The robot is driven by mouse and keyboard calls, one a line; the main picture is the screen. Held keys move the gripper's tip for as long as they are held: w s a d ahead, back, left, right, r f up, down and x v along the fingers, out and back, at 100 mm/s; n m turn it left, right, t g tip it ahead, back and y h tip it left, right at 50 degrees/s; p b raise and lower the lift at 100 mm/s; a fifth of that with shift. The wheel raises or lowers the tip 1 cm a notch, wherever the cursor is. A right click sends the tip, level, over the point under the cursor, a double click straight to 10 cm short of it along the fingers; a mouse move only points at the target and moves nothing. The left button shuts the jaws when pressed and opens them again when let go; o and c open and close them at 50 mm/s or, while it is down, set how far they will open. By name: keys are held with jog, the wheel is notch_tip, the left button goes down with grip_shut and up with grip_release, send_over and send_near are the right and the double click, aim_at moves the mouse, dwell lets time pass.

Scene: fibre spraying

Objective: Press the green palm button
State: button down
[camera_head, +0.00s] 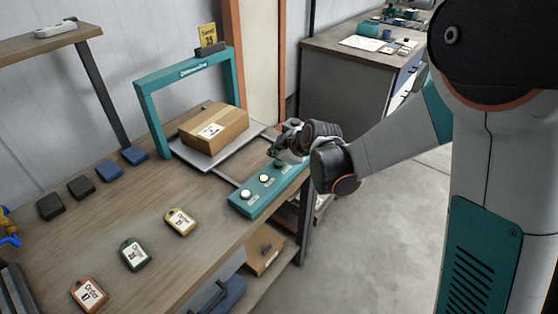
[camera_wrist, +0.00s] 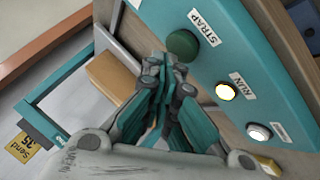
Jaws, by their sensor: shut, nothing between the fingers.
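A teal button panel (camera_head: 252,207) lies along the bench's front edge. The green palm button (camera_wrist: 183,44) is a dark green dome labelled STRAP in the wrist view. In the head view it sits at the panel's far end, partly hidden by my gripper (camera_head: 278,156). In the wrist view my gripper (camera_wrist: 166,68) is shut and empty, with its fingertips just below the green button in the picture. Whether they touch it or the panel, I cannot tell. A lit RUN button (camera_wrist: 225,91) and a white button (camera_wrist: 258,132) follow along the panel.
A cardboard box (camera_head: 213,129) rests on a grey plate under a teal arch (camera_head: 150,85), behind the panel. Several tags, such as the yellow one (camera_head: 181,221), lie on the wooden bench (camera_head: 190,265). Open floor (camera_head: 375,250) lies to the right.

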aim_at(278, 164)
jog(key=shift+r, duration=0.25)
jog(key=shift+r+p, duration=1.75)
jog(key=shift+r, duration=0.7)
jog(key=s+d+r+m+h, duration=0.3)
jog(key=s+d+r+m, duration=0.5)
jog(key=s+d+r, duration=0.45)
jog(key=s+d+f+m+h, duration=0.1)
jog(key=s+d+m, duration=0.2)
jog(key=s, duration=0.6)
jog(key=s+d+m+h, duration=0.1)
jog(key=s+d+m, duration=0.3)
jog(key=s, duration=0.5)
jog(key=shift+d+f+m+g, duration=0.3)
jog(key=shift+f+m, duration=0.1)
jog(key=shift+a, duration=0.1)
